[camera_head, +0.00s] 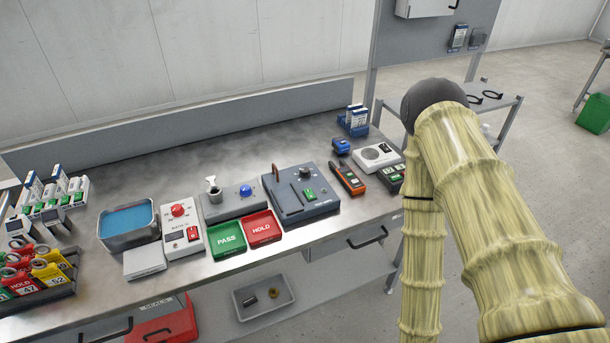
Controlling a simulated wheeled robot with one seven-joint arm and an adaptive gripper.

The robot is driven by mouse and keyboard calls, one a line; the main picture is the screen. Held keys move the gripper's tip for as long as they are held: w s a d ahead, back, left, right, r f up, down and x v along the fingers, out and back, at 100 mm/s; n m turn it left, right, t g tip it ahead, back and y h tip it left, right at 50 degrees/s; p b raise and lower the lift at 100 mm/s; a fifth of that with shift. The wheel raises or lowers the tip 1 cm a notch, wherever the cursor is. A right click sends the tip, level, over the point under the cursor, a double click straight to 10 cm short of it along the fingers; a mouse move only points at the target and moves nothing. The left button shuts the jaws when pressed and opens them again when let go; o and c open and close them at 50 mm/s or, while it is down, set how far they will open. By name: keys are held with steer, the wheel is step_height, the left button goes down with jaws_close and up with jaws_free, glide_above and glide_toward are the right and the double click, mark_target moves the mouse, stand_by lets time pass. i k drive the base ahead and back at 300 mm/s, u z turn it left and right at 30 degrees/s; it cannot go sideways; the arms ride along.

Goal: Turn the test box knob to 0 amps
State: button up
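Two boxes with knobs stand on the steel bench. A white box (166,226) at centre left has a red round knob (178,210) and a small red part below it. A dark grey box (290,206) right of centre has a black knob (306,172), an upright brown handle and a green button. I cannot tell from the small markings which is the test box, nor where either knob points. My arm stands at the right, away from both boxes, and its lower part runs out of the bottom of the picture. My gripper is not in view.
A green PASS tray (228,250) and red HOLD tray (262,241) lie at the bench's front. A grey unit with a blue button (245,190), a blue-lined tray (156,231) and an orange-black meter (348,178) are near the boxes. Tagged items crowd the left end.

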mark_target(304, 173)
steer(key=k, duration=0.35)
steer(key=z, duration=1)
steer(key=i, duration=0.85)
steer(key=u, duration=1)
